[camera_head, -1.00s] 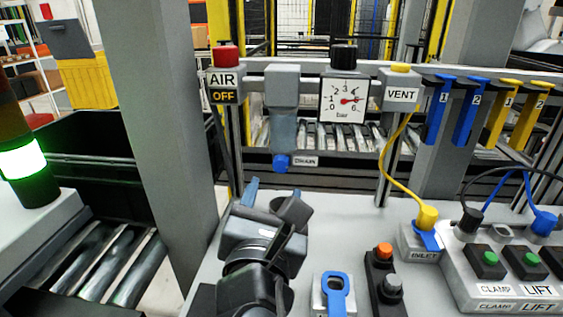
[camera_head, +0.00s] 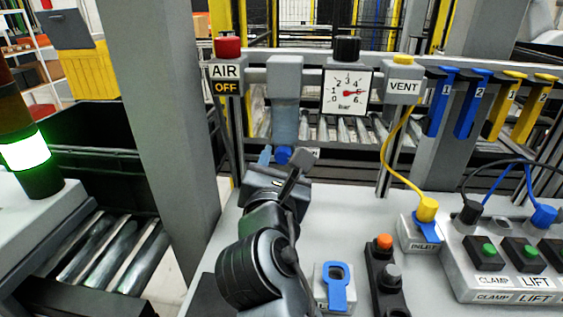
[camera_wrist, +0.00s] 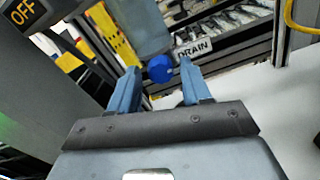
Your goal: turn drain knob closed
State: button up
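The drain knob (camera_head: 283,154) is a small blue knob at the bottom of a grey-blue filter bowl (camera_head: 285,115). It also shows in the wrist view (camera_wrist: 160,68), beside the DRAIN label (camera_wrist: 195,48). My gripper (camera_head: 280,158) is just in front of and below the knob. In the wrist view my gripper (camera_wrist: 157,75) is open, with its two blue fingers on either side of the knob near their tips. Gaps show between the knob and the fingers. In the head view my gripper and wrist partly cover the knob and the label.
A red AIR knob with an OFF sign (camera_head: 225,87) stands left of the bowl. A pressure gauge (camera_head: 347,92) and VENT block (camera_head: 403,87) are to its right. A grey post (camera_head: 165,130) rises left of my arm. Yellow and blue hoses run at right.

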grip_shut()
jog(key=shift+m, duration=0.3)
jog(key=m, duration=0.3)
jog(key=shift+d+m, duration=0.1)
jog(key=shift+m, duration=0.3)
jog(key=m, duration=0.4)
jog(key=shift+f+b, duration=0.15)
jog(key=shift+b, duration=0.15)
jog(key=m+b, duration=0.2)
jog(key=m, duration=0.3)
jog(key=shift+f, duration=0.15)
jog(key=shift+m+b, duration=1.05)
jog(key=shift+m, duration=1.15)
jog(key=shift+d, duration=0.1)
